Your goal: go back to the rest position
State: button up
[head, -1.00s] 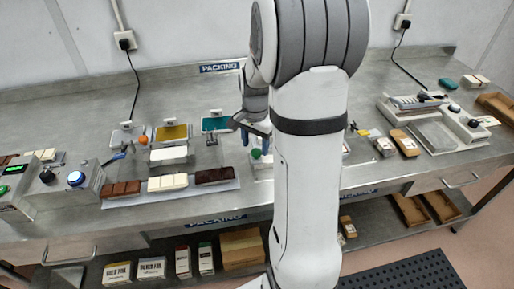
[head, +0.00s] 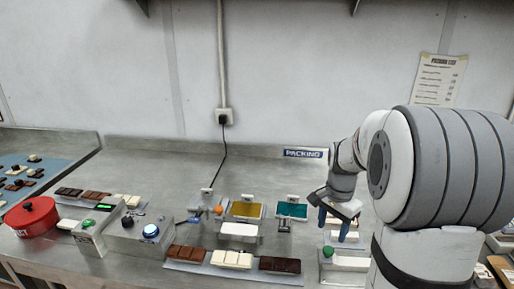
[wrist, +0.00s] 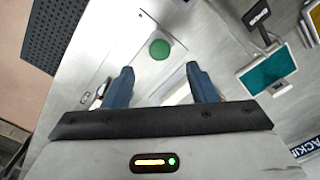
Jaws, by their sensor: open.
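My gripper (head: 338,217) is open, with two blue fingers held above the right part of the steel bench (head: 130,185). In the wrist view my gripper (wrist: 158,88) shows its fingers spread with nothing between them. Just beyond them is a pale device with a round green button (wrist: 159,49). The same green button (head: 328,251) shows below my gripper in the head view. My arm fills the right side of the head view and hides the bench behind it.
A tray with three chocolate bars (head: 231,259) lies at the front. Behind it stand a yellow panel (head: 246,210) and a teal panel (head: 292,210). A box with a blue button (head: 151,231) and a red pot (head: 31,217) stand to the left. A power cable hangs from the wall socket (head: 223,116).

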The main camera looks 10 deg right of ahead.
jog(key=s+a+r+n+t, duration=0.1)
jog(key=s+a+r+n, duration=0.1)
jog(key=s+a+n, duration=0.4)
jog(key=s+a+r+n+t, duration=0.2)
jog(key=s+a+n, duration=0.4)
jog(key=s, duration=0.5)
jog(key=shift+a+r, duration=0.35)
jog(key=shift+a, duration=0.1)
